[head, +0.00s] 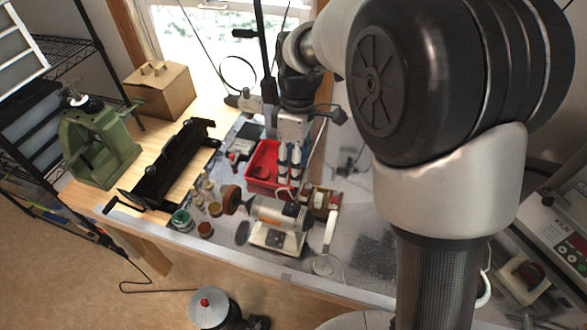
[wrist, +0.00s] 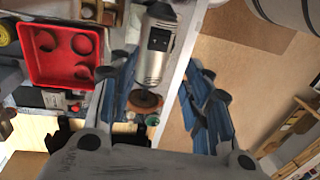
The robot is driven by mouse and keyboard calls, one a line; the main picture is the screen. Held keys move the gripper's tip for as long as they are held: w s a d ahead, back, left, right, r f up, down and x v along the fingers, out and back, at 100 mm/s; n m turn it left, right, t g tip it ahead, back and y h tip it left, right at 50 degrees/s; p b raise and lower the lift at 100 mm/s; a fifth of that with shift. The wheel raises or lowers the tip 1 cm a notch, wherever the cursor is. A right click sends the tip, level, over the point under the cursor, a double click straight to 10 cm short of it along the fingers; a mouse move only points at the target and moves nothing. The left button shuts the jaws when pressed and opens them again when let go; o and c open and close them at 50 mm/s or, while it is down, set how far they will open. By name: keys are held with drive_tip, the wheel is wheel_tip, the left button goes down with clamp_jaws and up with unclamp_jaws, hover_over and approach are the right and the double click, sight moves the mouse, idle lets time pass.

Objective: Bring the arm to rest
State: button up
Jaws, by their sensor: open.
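My gripper (head: 290,162) hangs above the cluttered workbench (head: 228,258) in the head view, its fingers pointing down in front of the red tray (head: 256,172). In the wrist view my gripper (wrist: 163,68) shows two blue-lined fingers spread well apart. They are open, with nothing held between them. The silver bench motor (head: 278,212) stands below and in front of my gripper; it also shows between the fingers in the wrist view (wrist: 155,50). My arm reaches out from the right of the head view and hides part of the bench.
A black metal frame (head: 168,170), a green machine (head: 100,150) and a cardboard box (head: 160,90) stand on the left. Small jars (head: 181,220) sit near the bench's front edge. A kiln unit (head: 560,235) is at the right. The floor at front left is mostly clear.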

idle(0.3)
drive_tip(key=s+d+m+t+b, duration=0.2)
drive_tip(key=s+d+m, duration=0.2)
drive_tip(key=s, duration=0.3)
drive_tip(key=s+d+r+m+t+b, duration=0.1)
drive_tip(key=s+d+m+t+b, duration=0.1)
drive_tip(key=s, duration=0.5)
drive_tip(key=s+d+m+t+b, duration=0.2)
drive_tip(key=s+d+m+b, duration=0.2)
drive_tip(key=s+d+m, duration=0.2)
drive_tip(key=shift+s+r+m+h, duration=0.2)
drive_tip(key=shift+s+m+h, duration=0.1)
drive_tip(key=shift+s+m, duration=0.65)
drive_tip(key=shift+w, duration=0.1)
drive_tip(key=shift+c, duration=0.2)
